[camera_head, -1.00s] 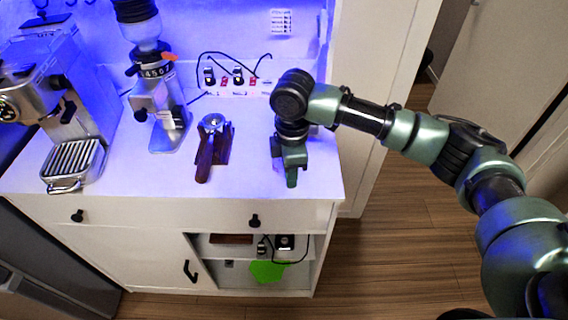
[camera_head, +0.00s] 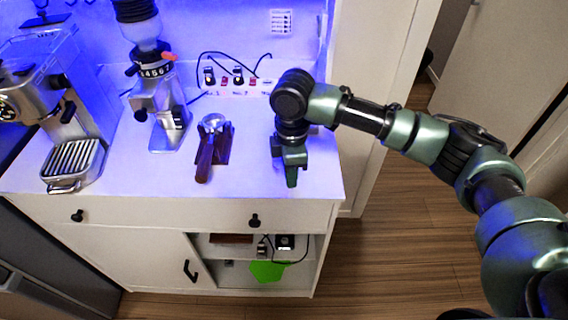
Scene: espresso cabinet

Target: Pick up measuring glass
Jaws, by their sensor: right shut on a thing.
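My right gripper (camera_head: 291,176) points down over the right end of the white countertop, low near its surface. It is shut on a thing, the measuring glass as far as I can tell. The glass itself cannot be made out, as the gripper and wrist cover that spot. My left gripper is not in view.
A portafilter (camera_head: 206,158) with a wooden handle rests on a wooden stand left of my gripper. A grinder (camera_head: 160,105) and an espresso machine (camera_head: 60,100) stand farther left. A power strip (camera_head: 240,88) with cables lies at the back. The front counter edge is clear.

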